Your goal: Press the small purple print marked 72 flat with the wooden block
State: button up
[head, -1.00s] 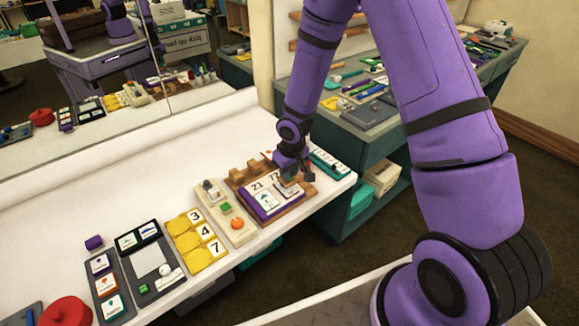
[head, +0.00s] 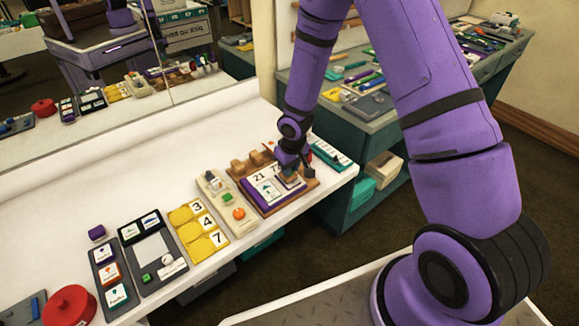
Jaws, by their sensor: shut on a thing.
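The print marked 72 (head: 274,169) lies on the right half of a wooden board (head: 240,175), beside a purple-edged print marked 21 (head: 262,193). Only part of the 72 print shows; my gripper and the block cover the rest. My gripper (head: 291,168) points down over that print, shut on a small wooden block (head: 289,179). The block is at the print's lower part. From this view I cannot tell whether it touches the print or hovers just above it.
Left of the board are a beige panel with an orange knob (head: 238,214), yellow tiles numbered 3, 4, 7 (head: 187,233), a grey tray (head: 145,277) and a red round object (head: 69,304). A teal-edged strip (head: 332,155) lies close on the right. The table's back is clear.

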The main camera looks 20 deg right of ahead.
jog(key=shift+f, duration=0.55)
dwell(1.6)
jog(key=shift+r, duration=0.1)
jog(key=shift+s+d+r, duration=0.1)
jog(key=shift+s+r, duration=0.05)
jog(key=shift+r, duration=1.3)
jog(key=shift+s+r, duration=0.15)
jog(key=shift+r, duration=1.3)
jog(key=w+d+f+m, duration=0.2)
jog(key=w+d+m, duration=0.1)
jog(key=d, duration=0.3)
jog(key=shift+w+d+m, duration=0.3)
jog(key=shift+w+d, duration=0.05)
jog(key=shift+d, duration=0.05)
jog(key=shift+f, duration=0.1)
